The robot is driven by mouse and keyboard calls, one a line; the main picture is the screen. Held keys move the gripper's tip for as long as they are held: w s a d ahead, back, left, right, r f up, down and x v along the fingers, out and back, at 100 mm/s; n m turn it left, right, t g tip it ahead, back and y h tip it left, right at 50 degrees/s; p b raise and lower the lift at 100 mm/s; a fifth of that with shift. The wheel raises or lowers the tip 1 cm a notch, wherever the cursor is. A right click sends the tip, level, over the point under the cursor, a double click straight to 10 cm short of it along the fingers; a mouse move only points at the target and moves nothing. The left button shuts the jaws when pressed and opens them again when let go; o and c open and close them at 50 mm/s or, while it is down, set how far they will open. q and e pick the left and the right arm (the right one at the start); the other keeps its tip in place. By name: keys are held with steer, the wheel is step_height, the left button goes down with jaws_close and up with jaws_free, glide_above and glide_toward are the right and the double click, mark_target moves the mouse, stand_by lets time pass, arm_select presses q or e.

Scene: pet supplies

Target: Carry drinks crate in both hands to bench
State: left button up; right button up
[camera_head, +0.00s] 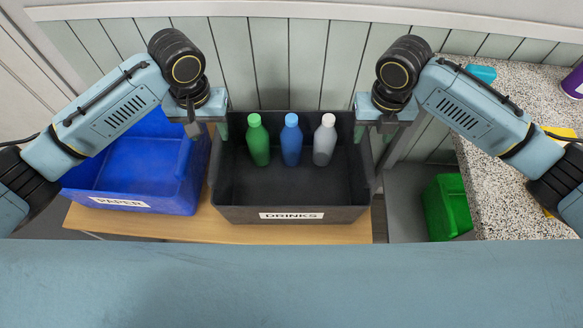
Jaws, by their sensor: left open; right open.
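The drinks crate (232,211) is a dark grey open box with a white "DRINKS" label on its near wall, standing on a light wooden surface. Inside it, at the back, stand a green bottle (258,143), a blue bottle (291,143) and a grey bottle with a white cap (324,143). My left gripper (207,128) is open at the crate's left side, near the rim. My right gripper (376,128) is open at the right side, near the rim. The fingertips are partly hidden, so I cannot tell whether they touch the crate. A speckled counter (490,190), perhaps the bench, is at the right.
A blue bin (140,170) labelled "PAPER" stands close against the drinks crate's left. A green bin (447,207) sits lower, right of the wooden surface (300,233). On the counter are a turquoise item (482,73) and a purple container (574,82). A panelled wall (290,60) is behind.

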mark_target(216, 147)
arm_select(q)
step_height(216, 147, down, 10)
steer(key=shift+f, duration=0.1)
arm_select(e)
step_height(216, 147, down, 10)
arm_select(q)
steer(key=shift+c, duration=0.4)
arm_select(e)
steer(key=shift+c, duration=0.4)
arm_select(q)
jaws_close()
arm_select(e)
jaws_close()
arm_select(q)
steer(key=shift+w+r, duration=0.2)
steer(key=shift+r, duration=0.05)
arm_select(e)
steer(key=shift+w+r, duration=0.2)
